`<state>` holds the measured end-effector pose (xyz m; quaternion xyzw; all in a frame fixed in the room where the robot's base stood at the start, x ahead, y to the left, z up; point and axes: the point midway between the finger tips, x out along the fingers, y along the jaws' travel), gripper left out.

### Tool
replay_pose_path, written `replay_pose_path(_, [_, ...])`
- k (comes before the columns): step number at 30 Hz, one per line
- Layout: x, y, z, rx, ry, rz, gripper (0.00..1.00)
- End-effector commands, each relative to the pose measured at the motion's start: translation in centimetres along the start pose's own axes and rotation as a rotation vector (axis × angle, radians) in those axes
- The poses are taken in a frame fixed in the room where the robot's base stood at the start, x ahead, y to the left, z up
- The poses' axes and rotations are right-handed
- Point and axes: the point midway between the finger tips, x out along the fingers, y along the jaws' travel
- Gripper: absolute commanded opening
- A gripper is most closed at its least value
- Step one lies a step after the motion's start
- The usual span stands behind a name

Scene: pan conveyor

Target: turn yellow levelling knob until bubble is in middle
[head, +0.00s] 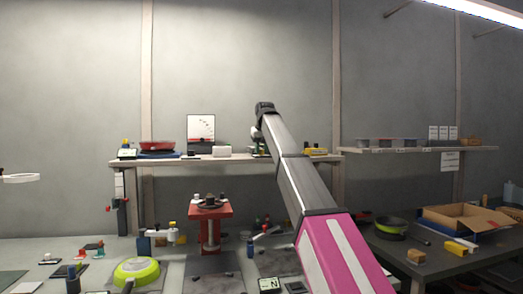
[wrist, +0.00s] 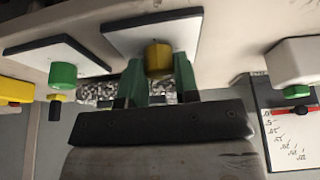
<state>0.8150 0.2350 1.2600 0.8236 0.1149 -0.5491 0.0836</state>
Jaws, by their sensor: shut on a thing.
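The yellow knob (wrist: 158,57) is a short round cylinder against a white plate with a dark edge (wrist: 125,35) in the wrist view. My gripper (wrist: 160,75) has its two green fingers on either side of the knob, shut on it. In the head view my arm reaches up to the wall shelf, and the arm hides most of the gripper. I cannot make out the bubble in either view. A green knob (wrist: 63,75) sits on a neighbouring white plate to the left.
In the wrist view a white block with a green knob (wrist: 297,91) and a scale card with a red marker (wrist: 288,130) lie to the right. The shelf (head: 180,160) also holds a red pan (head: 157,146) and a white box (head: 222,151). The workbench below is cluttered.

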Motion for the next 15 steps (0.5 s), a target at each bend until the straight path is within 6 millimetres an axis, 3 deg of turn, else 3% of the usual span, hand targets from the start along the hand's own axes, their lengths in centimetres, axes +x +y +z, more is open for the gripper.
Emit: replay_pose_path(15, [0.04,-0.06,0.01,0.254,-0.005,0.106,0.05])
